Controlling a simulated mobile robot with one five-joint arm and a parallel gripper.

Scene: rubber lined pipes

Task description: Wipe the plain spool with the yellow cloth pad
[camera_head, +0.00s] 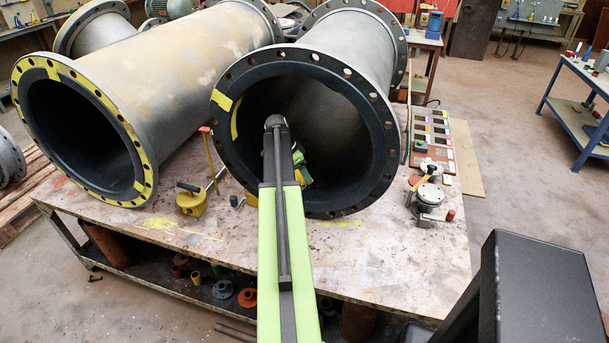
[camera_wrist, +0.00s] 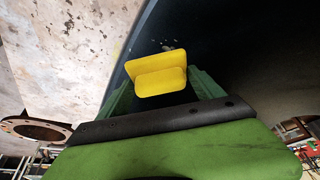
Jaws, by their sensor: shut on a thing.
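The plain spool (camera_head: 345,50) is a large grey flanged pipe on the right of the table, with a dark lined bore and a dark flange face carrying yellow marks at its left. My arm reaches to its open mouth, and my gripper (camera_head: 303,168) is at the lower middle of the bore, partly hidden by the arm. In the wrist view my gripper (camera_wrist: 155,91) is shut on the yellow cloth pad (camera_wrist: 157,73). The pad is beside the spool's dark surface (camera_wrist: 245,60); I cannot tell whether it touches.
A second spool (camera_head: 165,60) with a yellow-marked flange lies at left. The worktable (camera_head: 375,265) bears a yellow tool (camera_head: 191,200), a round metal gauge-like item (camera_head: 430,195) and a sample board (camera_head: 432,140). The table's front right is clear. A blue trolley (camera_head: 580,110) stands at far right.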

